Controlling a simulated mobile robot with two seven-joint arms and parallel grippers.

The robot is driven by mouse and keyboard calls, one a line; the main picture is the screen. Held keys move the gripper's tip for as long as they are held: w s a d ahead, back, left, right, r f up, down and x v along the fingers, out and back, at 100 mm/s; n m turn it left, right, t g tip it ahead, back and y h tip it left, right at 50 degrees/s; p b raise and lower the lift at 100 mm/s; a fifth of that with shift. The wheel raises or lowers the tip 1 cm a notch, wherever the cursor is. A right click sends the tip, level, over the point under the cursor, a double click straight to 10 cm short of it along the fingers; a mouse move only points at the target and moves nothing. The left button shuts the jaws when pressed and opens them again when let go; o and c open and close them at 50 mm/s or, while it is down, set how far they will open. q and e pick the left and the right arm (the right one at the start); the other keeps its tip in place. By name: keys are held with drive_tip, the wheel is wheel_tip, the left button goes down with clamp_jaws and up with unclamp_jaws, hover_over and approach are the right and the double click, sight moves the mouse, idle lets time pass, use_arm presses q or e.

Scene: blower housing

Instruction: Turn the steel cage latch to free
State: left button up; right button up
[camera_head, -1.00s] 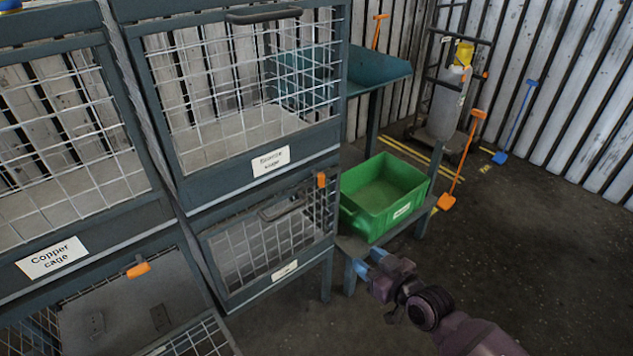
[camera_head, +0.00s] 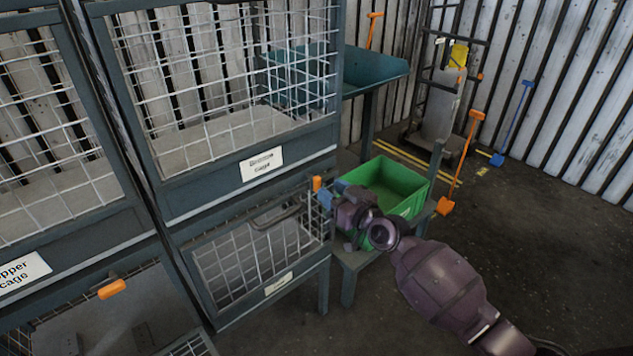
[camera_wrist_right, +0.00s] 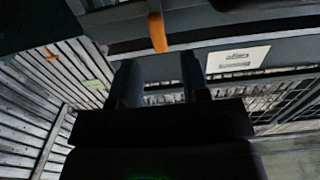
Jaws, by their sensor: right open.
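An orange latch (camera_head: 316,184) sits at the upper right corner of the lower mesh cage (camera_head: 255,258), whose label I cannot read. Its lever looks upright. In the right wrist view the orange latch (camera_wrist_right: 158,32) hangs ahead of and between my fingers, beside a white label. My right gripper (camera_head: 332,194) is open, with its blue fingertips just right of the latch. The right wrist view shows the open fingers (camera_wrist_right: 160,80) with nothing between them. I cannot tell whether they touch the latch. My left gripper is out of view.
A green bin (camera_head: 390,185) stands on a low bench behind my right gripper. A dark handle (camera_head: 277,216) juts from the lower cage. Another orange latch (camera_head: 112,288) is at lower left. A teal tray (camera_head: 375,66) is behind.

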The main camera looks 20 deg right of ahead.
sight(319, 183)
drive_tip(key=shift+b+x, duration=0.35)
drive_tip(key=shift+x, duration=2.55)
clamp_jaws()
